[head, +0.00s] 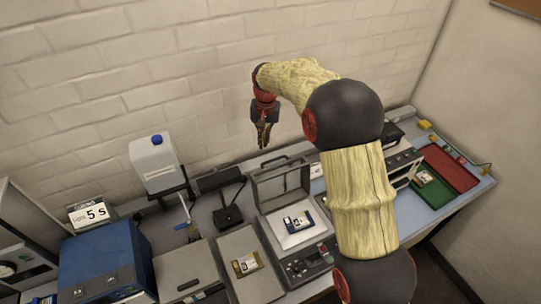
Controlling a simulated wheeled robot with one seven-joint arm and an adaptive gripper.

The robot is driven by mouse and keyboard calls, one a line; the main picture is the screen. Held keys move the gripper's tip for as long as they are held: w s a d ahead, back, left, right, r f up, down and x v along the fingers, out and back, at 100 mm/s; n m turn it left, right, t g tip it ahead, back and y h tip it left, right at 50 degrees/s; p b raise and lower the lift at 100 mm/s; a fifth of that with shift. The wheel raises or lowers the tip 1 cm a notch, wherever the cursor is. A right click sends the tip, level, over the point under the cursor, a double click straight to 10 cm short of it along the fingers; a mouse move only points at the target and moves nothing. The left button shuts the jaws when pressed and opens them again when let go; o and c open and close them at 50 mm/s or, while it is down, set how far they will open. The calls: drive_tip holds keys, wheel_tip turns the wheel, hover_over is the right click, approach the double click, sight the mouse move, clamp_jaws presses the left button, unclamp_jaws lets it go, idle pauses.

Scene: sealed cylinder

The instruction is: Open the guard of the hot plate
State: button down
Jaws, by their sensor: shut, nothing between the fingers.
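A grey device that looks like the hot plate (318,238) stands on the bench in the middle, with a dark control panel (306,264) at its front. Its framed, see-through guard (283,182) stands raised at the back, with a handle along its top edge. A small labelled item (298,222) lies on the pale plate under it. My gripper (264,145) points down, shut and empty, above and behind the raised guard, in front of the brick wall. It appears apart from the guard.
A flat grey unit (243,264) and a blue box (104,262) stand to the left. A white dispenser (155,164) and a black stand (228,208) are behind them. Red (452,167) and green (432,188) trays lie at right. My arm hides part of the bench.

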drive_tip(key=w+f+n+t+p, duration=0.2)
drive_tip(key=f+n, duration=0.4)
drive_tip(key=f, duration=0.5)
drive_tip(key=shift+w+y+p, duration=0.3)
drive_tip(key=shift+w+p, duration=0.35)
drive_tip(key=shift+s+t, duration=0.1)
drive_tip(key=shift+t, duration=0.2)
